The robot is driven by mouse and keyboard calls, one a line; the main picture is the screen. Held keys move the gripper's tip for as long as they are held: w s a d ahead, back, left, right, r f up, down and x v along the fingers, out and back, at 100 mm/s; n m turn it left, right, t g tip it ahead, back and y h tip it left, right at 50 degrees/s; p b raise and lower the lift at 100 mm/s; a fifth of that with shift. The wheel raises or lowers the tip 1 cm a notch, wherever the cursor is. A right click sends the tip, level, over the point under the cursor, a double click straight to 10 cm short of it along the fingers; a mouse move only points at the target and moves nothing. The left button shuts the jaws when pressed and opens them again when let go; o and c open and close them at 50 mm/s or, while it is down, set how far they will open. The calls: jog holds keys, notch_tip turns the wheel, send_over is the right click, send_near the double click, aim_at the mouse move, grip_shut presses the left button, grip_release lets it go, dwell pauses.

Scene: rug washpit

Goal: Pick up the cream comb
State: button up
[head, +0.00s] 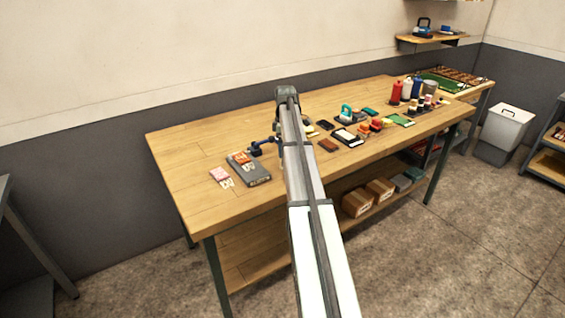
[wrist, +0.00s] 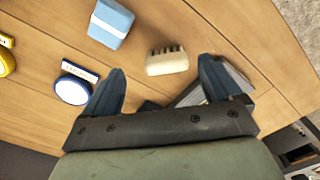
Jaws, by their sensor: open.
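The cream comb (wrist: 167,63) lies on the wooden tabletop in the wrist view, a short pale block with a row of teeth along its upper edge. My gripper (wrist: 162,70) is open, with its two dark blue fingers spread to the left and right of the comb in the picture. The comb shows just beyond the gap between the fingertips, and nothing is held. How far above the table the fingers are, I cannot tell. In the head view I cannot make out the comb; my arm crosses the middle of the table there.
A blue block (wrist: 110,22) and a round blue-and-white item (wrist: 74,86) lie left of the comb. A grey item shows partly behind the right finger. On the workbench (head: 190,150), a dark flat box (head: 250,170) lies left of my arm; several small items crowd the right side.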

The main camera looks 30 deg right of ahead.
jog(key=shift+s+a+f, duration=0.1)
jog(key=shift+a+f, duration=0.15)
jog(key=shift+f, duration=0.9)
jog(key=shift+s+a+f, duration=0.1)
jog(key=shift+a+f, duration=0.1)
jog(key=shift+f, duration=1.5)
jog(key=shift+w, duration=0.1)
jog(key=c, duration=1.2)
jog(key=shift+r, duration=5.05)
